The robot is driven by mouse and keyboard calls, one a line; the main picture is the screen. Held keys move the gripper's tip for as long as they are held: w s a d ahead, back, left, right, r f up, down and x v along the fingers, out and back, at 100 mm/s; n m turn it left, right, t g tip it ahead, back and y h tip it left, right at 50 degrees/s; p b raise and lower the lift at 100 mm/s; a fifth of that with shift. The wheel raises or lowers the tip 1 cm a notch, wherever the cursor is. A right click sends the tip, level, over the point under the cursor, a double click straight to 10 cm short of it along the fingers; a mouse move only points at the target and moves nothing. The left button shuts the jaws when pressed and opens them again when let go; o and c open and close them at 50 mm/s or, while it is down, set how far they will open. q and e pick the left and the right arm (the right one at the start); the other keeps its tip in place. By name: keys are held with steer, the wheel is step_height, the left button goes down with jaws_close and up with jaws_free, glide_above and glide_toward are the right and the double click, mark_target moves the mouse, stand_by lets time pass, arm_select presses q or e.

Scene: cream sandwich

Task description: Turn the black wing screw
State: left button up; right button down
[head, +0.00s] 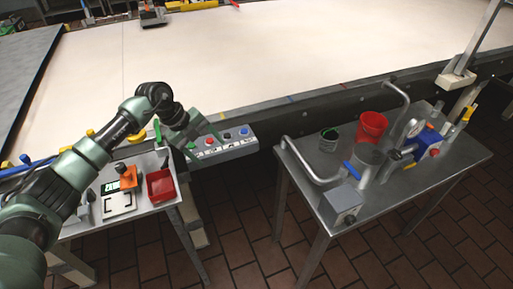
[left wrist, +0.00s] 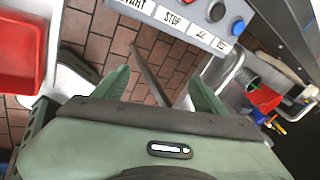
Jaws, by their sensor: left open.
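My left gripper (head: 202,138) is open and empty, beside the control panel (head: 238,143) at the conveyor's front edge. The panel (left wrist: 182,26) shows there beyond the fingertips, with labels reading STOP and others. A dark round knob (left wrist: 217,12) sits on it between a red and a blue button; it also shows in the head view (head: 227,135). I cannot make out wings on it, nor any other certain black wing screw. The right gripper is not in view.
A small table (head: 139,212) at left holds a red bin (head: 161,187) and a scale (head: 119,204). A steel table (head: 384,190) at right holds a red bucket (head: 371,128) and several tools. Brick floor lies open between them. The pale conveyor belt (head: 250,55) is mostly clear.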

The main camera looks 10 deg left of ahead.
arm_select(q)
steer(key=d+r+t+h, duration=0.1)
steer(key=d+h, duration=0.2)
steer(key=d, duration=0.4)
steer(key=d+r+m+t+h, duration=0.1)
steer(key=d+r+h, duration=0.1)
steer(key=d, duration=0.6)
steer(key=shift+s+t+h, duration=0.3)
steer(key=shift+s+h, duration=0.05)
steer(key=shift+h, duration=0.35)
steer(key=shift+r, duration=0.1)
